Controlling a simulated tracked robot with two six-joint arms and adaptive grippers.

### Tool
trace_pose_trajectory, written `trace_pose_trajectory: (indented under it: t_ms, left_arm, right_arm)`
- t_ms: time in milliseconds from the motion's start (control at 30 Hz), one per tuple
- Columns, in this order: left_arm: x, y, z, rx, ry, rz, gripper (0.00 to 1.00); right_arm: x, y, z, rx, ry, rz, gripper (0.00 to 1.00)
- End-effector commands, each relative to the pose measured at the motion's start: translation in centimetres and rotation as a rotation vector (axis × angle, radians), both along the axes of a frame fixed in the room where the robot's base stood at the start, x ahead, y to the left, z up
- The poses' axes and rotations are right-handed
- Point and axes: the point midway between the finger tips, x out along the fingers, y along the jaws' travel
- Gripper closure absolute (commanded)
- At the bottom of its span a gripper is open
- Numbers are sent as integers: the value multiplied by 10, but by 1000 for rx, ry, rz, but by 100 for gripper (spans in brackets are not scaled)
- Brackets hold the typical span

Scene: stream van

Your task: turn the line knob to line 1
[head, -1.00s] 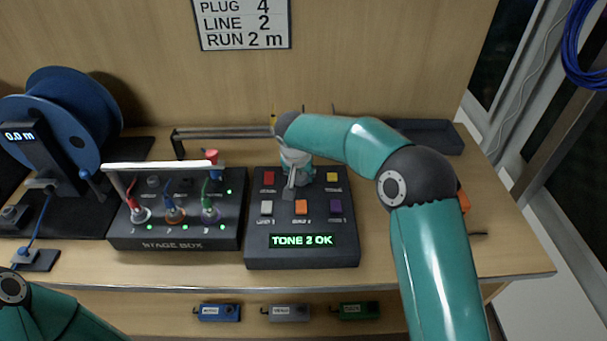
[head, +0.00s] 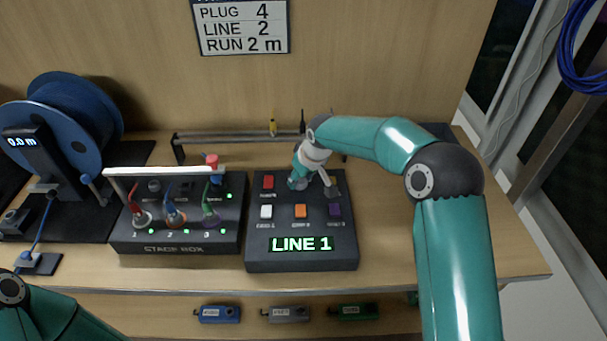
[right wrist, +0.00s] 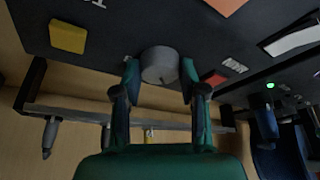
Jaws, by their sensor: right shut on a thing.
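The line knob (right wrist: 160,65) is a round grey knob on the dark control panel (head: 258,256). In the right wrist view it sits between the two fingertips of my right gripper (right wrist: 160,72), which is shut on it. In the head view my right gripper (head: 308,180) is over the upper middle of the panel and hides the knob. The panel display (head: 300,244) reads LINE 1 in green. My left arm shows at the lower left of the head view, but its gripper is out of frame.
A red button (head: 268,182) is left of the gripper; white, orange and purple buttons (head: 335,210) are below. The yellow button (right wrist: 68,37) shows in the wrist view. The stage box (head: 175,246) with coloured plugs stands left. A wall sign (head: 241,27) reads PLUG 4, LINE 2, RUN 2 m.

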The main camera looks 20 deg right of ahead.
Motion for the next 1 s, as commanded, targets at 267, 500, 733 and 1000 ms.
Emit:
trace_pose_trajectory:
  t_ms: [267,500,733,1000]
  left_arm:
    - [0,0,9,0,0,0,100]
    - [0,0,10,0,0,0,100]
    - [0,0,10,0,0,0,100]
    - [0,0,10,0,0,0,100]
  right_arm:
    - [-4,0,-4,0,16,155,93]
    - [-3,0,-5,-1,16,209,93]
    - [-3,1,-5,-1,16,216,93]
    - [-3,1,-5,-1,16,216,44]
